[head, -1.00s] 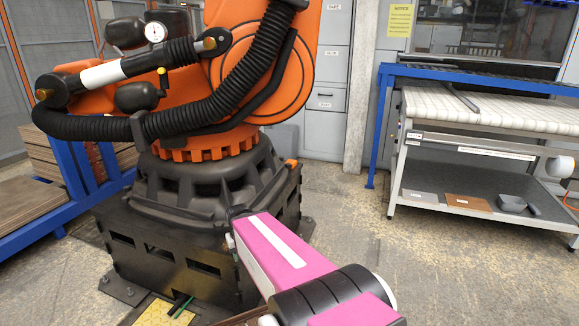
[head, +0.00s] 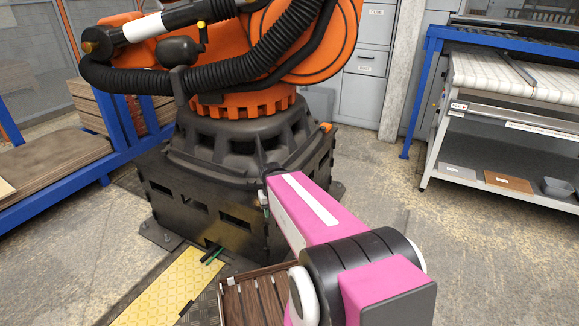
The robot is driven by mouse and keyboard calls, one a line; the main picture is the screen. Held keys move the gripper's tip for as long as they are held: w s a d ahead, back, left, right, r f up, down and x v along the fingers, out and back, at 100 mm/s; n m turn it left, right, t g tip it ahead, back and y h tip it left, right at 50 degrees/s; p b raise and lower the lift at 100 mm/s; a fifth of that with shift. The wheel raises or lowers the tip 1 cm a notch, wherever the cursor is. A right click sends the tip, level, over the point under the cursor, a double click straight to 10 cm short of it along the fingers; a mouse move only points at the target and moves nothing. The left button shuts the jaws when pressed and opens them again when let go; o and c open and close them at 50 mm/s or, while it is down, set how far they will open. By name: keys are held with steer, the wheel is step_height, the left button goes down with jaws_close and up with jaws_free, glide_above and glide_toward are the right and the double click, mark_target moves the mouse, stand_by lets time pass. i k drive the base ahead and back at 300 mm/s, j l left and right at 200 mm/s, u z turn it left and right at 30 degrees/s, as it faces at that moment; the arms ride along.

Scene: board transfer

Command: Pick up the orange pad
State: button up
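No pad that I can clearly name as the orange pad shows in the head view. A flat brown-orange piece with a pale label (head: 508,182) lies on the lower shelf of the bench at the right; I cannot tell whether it is the pad. My pink and black arm reaches up from the lower right across the middle. My gripper is not in view.
A large orange robot arm (head: 300,50) stands on a black base (head: 205,205) ahead. A tray of dark brown slats (head: 255,300) is at the bottom, beside a yellow floor plate (head: 165,290). Blue racks flank both sides. Bare floor (head: 375,230) lies at right.

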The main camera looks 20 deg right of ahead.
mark_target(328, 125)
steer(key=l+u, duration=0.2)
steer(key=l, duration=0.55)
steer(key=l+u, duration=0.15)
steer(key=l, duration=0.55)
steer(key=i+l+z, duration=0.5)
steer(key=l, duration=0.15)
steer(key=i+l, duration=0.45)
steer(key=l, duration=0.15)
steer(key=i+l+u, duration=0.15)
steer(key=i+l, duration=0.35)
steer(key=l, duration=0.1)
